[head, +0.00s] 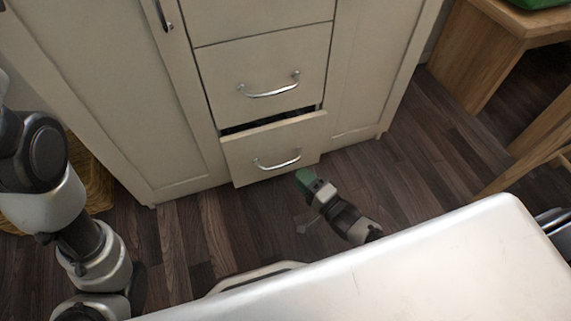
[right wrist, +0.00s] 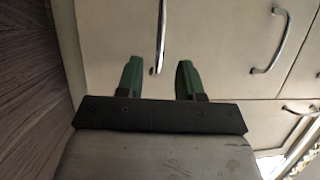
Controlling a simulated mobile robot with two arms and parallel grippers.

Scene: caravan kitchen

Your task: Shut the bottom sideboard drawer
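The bottom drawer (head: 275,150) of the cream sideboard stands partly open, with a dark gap along its top edge. Its curved metal handle (head: 278,163) is on the front; it appears to be the handle (right wrist: 161,38) in the right wrist view. My right gripper (head: 302,178) is low, just in front of the drawer's lower right part. In the right wrist view its green fingers (right wrist: 158,68) are apart, with nothing held; the handle's end shows between and beyond them. Whether they touch the drawer I cannot tell. My left arm is at the left; its gripper is not in view.
The drawer above (head: 265,75) looks shut, and cupboard doors (head: 375,60) flank the drawers. A wicker basket (head: 92,170) is at the left. A wooden bench (head: 480,55) stands at the right. Dark floorboards (head: 420,150) are clear right of the drawer.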

